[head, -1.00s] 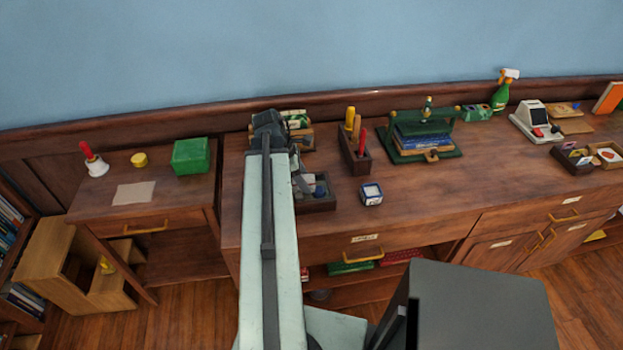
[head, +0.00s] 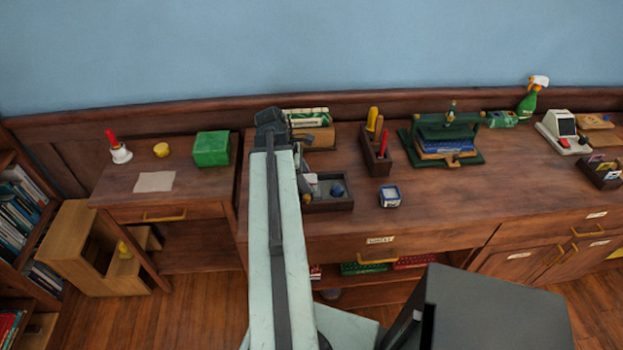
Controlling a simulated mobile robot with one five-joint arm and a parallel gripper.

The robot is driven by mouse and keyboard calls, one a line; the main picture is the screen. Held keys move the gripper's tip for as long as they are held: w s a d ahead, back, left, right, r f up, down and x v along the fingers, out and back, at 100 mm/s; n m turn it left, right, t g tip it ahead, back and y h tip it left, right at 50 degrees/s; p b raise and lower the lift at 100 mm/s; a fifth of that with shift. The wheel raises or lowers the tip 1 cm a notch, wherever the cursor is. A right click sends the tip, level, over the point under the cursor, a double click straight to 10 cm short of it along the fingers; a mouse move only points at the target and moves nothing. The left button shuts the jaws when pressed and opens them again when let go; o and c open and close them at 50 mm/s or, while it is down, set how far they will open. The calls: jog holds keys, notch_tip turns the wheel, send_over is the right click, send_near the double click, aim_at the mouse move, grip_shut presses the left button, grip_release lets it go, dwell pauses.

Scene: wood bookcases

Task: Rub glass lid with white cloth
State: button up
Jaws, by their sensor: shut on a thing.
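My gripper (head: 305,190) hangs at the left end of the long desk, mostly hidden behind my pale arm. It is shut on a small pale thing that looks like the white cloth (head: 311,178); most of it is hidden. Right beside it on the desk is a dark open tray (head: 330,206). In the tray is a grey piece with a dark blue round knob (head: 337,190), which may be the glass lid; it is too small to be sure. I cannot tell whether the cloth touches it.
A side table at left holds a bell (head: 119,153), a green box (head: 211,149) and a flat beige sheet (head: 154,181). The desk's front middle is clear.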

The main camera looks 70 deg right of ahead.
jog(key=shift+w+a, duration=0.35)
jog(key=shift+w, duration=0.5)
jog(key=shift+w+a, duration=0.4)
jog(key=shift+w, duration=0.4)
jog(key=shift+w+a, duration=0.35)
jog(key=shift+w, duration=0.5)
jog(key=shift+w+a+f, duration=0.1)
jog(key=shift+w+a, duration=0.3)
jog(key=shift+w, duration=0.4)
jog(key=shift+w+a, duration=0.4)
jog(key=shift+w, duration=0.35)
notch_tip(320, 180, up, 6)
jog(key=p, duration=0.5)
jog(key=shift+d+p, duration=0.1)
jog(key=shift+p, duration=0.3)
notch_tip(320, 180, up, 3)
jog(key=p, duration=0.3)
